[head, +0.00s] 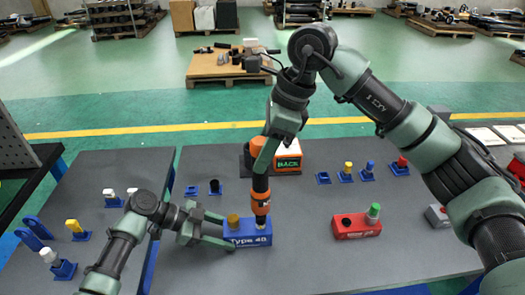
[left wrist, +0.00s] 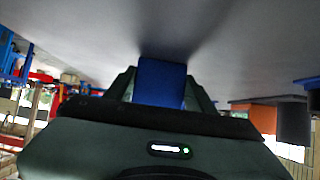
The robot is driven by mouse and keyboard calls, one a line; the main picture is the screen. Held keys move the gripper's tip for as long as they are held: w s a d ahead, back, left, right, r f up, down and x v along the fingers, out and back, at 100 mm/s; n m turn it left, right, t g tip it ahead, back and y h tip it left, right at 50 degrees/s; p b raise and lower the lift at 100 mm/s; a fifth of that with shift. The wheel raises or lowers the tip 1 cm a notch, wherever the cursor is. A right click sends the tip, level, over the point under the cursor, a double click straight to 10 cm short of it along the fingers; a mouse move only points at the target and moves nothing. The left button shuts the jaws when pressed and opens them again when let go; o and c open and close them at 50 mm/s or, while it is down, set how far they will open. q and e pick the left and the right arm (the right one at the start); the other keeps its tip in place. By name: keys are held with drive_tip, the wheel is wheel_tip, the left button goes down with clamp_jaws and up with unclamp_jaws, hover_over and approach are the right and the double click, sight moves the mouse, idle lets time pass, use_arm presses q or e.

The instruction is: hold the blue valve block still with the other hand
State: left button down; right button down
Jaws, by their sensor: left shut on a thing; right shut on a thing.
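The blue valve block (head: 247,240), marked "Type 40", lies on the grey table with a brass-coloured fitting (head: 233,221) in its left part. My left gripper (head: 222,229) is shut on the block's left end. In the left wrist view the blue block (left wrist: 160,82) sits between the two fingers. My right gripper (head: 264,155) is shut on an orange and black power tool (head: 261,188) held upright. The tool's lower end is at the right part of the block's top; whether it touches there I cannot tell.
A red block (head: 357,226) with a green-topped fitting stands to the right. A box with a green "BACK" display (head: 288,158) stands behind the tool. Blue holders (head: 323,178) with coloured pieces line the back right. More holders (head: 62,267) are at the left.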

sight(261, 141)
drive_tip(key=shift+f, duration=0.7)
idle(1.1)
use_arm(q)
drive_tip(key=shift+r, duration=0.1)
use_arm(e)
drive_tip(key=shift+f, duration=0.2)
idle(2.6)
drive_tip(key=shift+r, duration=2.8)
use_arm(q)
drive_tip(key=shift+c, duration=2.2)
unclamp_jaws()
drive_tip(key=shift+a, duration=0.1)
